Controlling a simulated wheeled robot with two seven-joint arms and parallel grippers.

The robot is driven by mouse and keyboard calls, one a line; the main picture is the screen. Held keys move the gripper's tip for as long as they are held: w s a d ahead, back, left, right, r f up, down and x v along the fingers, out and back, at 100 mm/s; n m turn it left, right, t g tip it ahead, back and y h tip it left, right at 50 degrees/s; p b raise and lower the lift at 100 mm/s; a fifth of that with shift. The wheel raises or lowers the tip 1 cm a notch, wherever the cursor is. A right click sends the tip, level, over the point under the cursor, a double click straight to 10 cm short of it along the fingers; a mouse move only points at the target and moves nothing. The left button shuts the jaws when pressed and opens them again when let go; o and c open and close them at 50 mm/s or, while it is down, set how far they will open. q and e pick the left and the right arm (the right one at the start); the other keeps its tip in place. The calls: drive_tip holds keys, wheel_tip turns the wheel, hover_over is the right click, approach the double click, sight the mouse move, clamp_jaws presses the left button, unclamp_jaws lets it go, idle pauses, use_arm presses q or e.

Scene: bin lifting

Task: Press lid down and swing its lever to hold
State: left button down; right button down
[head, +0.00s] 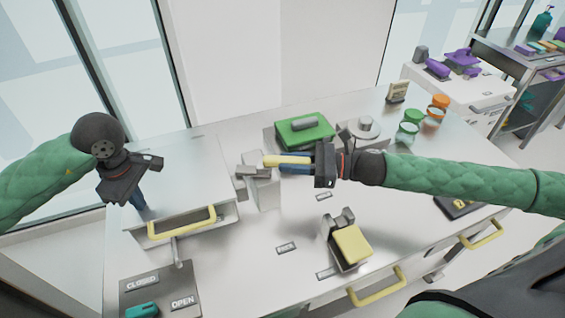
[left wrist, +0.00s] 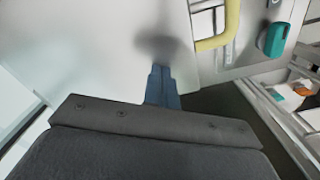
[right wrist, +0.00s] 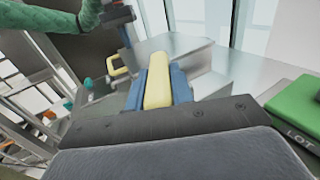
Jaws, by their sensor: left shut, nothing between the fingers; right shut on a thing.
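The lid (head: 180,170) is a flat pale-metal panel at the left of the worktop with a yellow handle (head: 182,223) along its front edge. A dark gap shows below that edge. My left gripper (head: 141,203) is shut and empty, pointing down at the lid's front left; its blue fingertips (left wrist: 162,80) appear at the lid surface, though contact is unclear. The teal lever grip (head: 142,309) lies on a dark plate marked CLOSED and OPEN; it also shows in the left wrist view (left wrist: 275,40). My right gripper (head: 296,162) is shut on a yellow bar (right wrist: 158,88) beside a grey metal block (head: 258,180).
A green box (head: 305,130) and a round metal piece (head: 362,127) stand behind my right gripper. A yellow-topped block (head: 352,244) sits front right. Jars (head: 408,130) stand back right. The worktop between the lever plate and the yellow-topped block is mostly clear.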

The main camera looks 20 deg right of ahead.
use_arm(q)
drive_tip(key=shift+s+f, duration=0.1)
drive_tip(key=shift+f, duration=0.1)
use_arm(e)
drive_tip(key=shift+w+d+n+g+y, duration=0.1)
drive_tip(key=shift+w+n+g+y, duration=0.3)
drive_tip(key=shift+n+g, duration=0.7)
drive_tip(key=shift+w+d+n+g+y, duration=0.15)
drive_tip(key=shift+w+n+g, duration=0.45)
drive_tip(key=shift+g, duration=0.9)
drive_tip(key=shift+w+d+n+g+y, duration=0.1)
drive_tip(key=shift+w+n+g+y, duration=0.3)
drive_tip(key=shift+n+g, duration=0.7)
drive_tip(key=shift+w+g, duration=0.1)
drive_tip(key=shift+g, duration=0.3)
drive_tip(key=c, duration=1.2)
unclamp_jaws()
drive_tip(key=shift+d, duration=0.1)
drive_tip(key=d, duration=1.1)
drive_tip(key=shift+d, duration=0.4)
drive_tip(key=shift+w, duration=0.1)
use_arm(q)
drive_tip(key=shift+r, duration=3.65)
use_arm(e)
drive_tip(key=shift+r, duration=0.15)
